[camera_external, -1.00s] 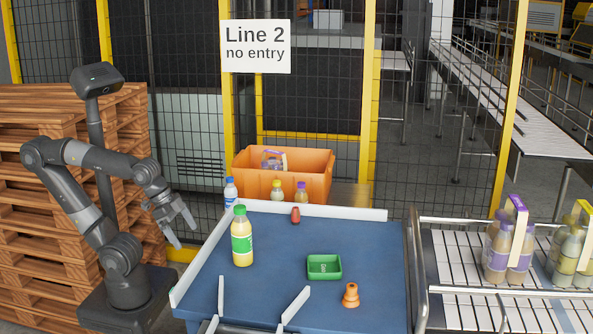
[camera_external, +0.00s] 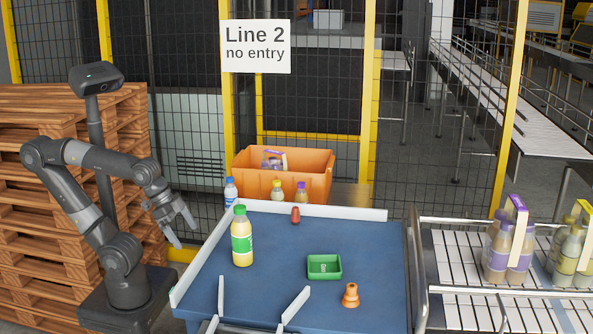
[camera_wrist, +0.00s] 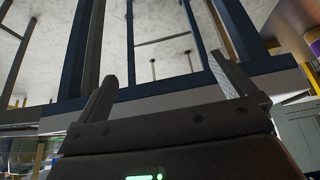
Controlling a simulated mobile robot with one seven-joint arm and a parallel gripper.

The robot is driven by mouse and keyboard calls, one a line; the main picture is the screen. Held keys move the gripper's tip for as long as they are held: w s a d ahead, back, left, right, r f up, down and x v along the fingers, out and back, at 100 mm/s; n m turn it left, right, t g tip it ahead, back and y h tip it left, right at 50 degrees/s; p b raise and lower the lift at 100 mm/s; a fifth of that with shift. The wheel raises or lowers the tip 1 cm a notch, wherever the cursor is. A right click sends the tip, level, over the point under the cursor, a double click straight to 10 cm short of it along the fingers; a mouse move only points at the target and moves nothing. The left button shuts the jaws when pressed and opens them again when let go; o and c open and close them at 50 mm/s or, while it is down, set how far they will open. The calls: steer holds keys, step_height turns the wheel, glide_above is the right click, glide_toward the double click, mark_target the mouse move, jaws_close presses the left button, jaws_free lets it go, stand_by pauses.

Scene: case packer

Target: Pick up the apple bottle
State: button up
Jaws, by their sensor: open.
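A bottle (camera_external: 241,240) of pale yellow juice with a green cap and green label stands upright on the left part of the blue table (camera_external: 225,290). It matches an apple bottle, but its label is too small to read. My gripper (camera_external: 186,232) is left of the table, apart from the bottle, with its fingers spread and pointing down to the right. It is open and empty. In the wrist view the two fingers (camera_wrist: 164,72) stand wide apart with no bottle between them.
Blue-capped (camera_external: 230,192), yellow-capped (camera_external: 277,192) and purple-capped (camera_external: 301,193) bottles stand behind the table's white rim (camera_external: 340,212), near an orange crate (camera_external: 325,170). On the table are a green tray (camera_external: 324,276), an orange stacked piece (camera_external: 350,296) and a red item (camera_external: 295,215).

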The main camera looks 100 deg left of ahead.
steer(key=shift+c, duration=0.3)
steer(key=c, duration=0.5)
steer(key=m+g+h, duration=0.2)
steer(key=m+h, duration=0.1)
steer(key=m, duration=0.5)
glide_toward(239, 224)
steer(key=s+a+f, duration=0.1)
steer(key=a, duration=0.2)
steer(key=x, duration=1)
steer(key=shift+w+d+f, duration=0.1)
steer(key=shift+f, duration=0.25)
